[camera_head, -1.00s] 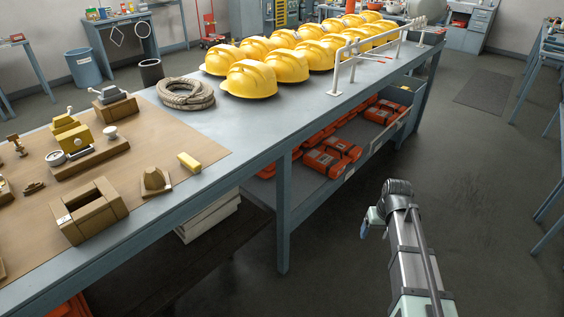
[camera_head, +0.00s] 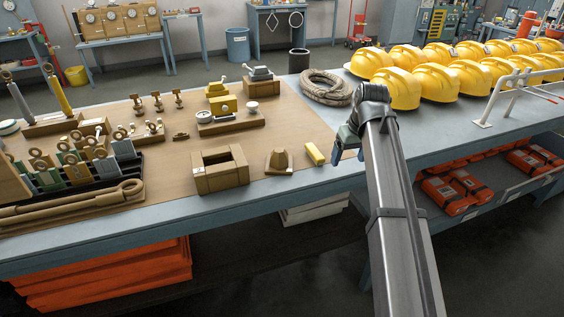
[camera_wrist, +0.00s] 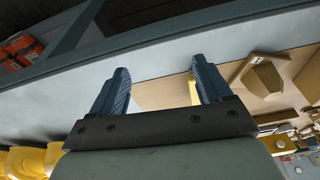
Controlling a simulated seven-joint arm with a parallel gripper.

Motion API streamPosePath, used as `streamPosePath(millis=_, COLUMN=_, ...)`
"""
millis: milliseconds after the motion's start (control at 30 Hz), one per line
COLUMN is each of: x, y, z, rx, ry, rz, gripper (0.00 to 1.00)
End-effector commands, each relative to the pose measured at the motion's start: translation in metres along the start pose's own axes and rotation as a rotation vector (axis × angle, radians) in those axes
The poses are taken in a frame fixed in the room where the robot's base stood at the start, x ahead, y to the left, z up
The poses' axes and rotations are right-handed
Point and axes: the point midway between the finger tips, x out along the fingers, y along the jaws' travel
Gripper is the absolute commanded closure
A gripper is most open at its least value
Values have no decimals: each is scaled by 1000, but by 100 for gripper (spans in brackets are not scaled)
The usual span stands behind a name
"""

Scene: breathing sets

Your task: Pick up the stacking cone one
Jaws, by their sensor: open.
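The stacking cone, a brown wooden cone-like piece on a small base (camera_head: 279,161), stands on the brown mat near the front edge of the bench. In the wrist view it shows at the right (camera_wrist: 264,78), with a pale label marked 1 on its base. My gripper (camera_head: 345,150) is right of the cone, past a small yellow block, near the bench's front edge. In the wrist view its two blue fingers (camera_wrist: 160,76) are spread apart with nothing between them, and the cone lies outside the right finger.
The yellow block (camera_head: 315,154) lies between the cone and my gripper. A hollow wooden box (camera_head: 219,171) stands left of the cone. A coiled rope (camera_head: 327,87) and several yellow helmets (camera_head: 436,84) are behind and right. The mat (camera_head: 292,118) behind the cone is bare.

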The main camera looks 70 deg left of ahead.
Motion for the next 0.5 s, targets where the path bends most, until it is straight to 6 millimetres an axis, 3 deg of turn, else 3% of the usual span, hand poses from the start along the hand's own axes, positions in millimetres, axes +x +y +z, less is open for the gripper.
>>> streamPosePath(millis=33, x=-13, y=-25, z=-21, rx=-43, ry=8, rz=-7, gripper=22)
streamPosePath(millis=100, x=-29, y=-58, z=-40, rx=-95, ry=16, rz=-17, gripper=22)
streamPosePath(millis=300, x=-68, y=-134, z=-76, rx=-216, ry=31, rz=-42, gripper=22)
streamPosePath(millis=500, x=-86, y=-171, z=-88, rx=-271, ry=38, rz=-54, gripper=22)
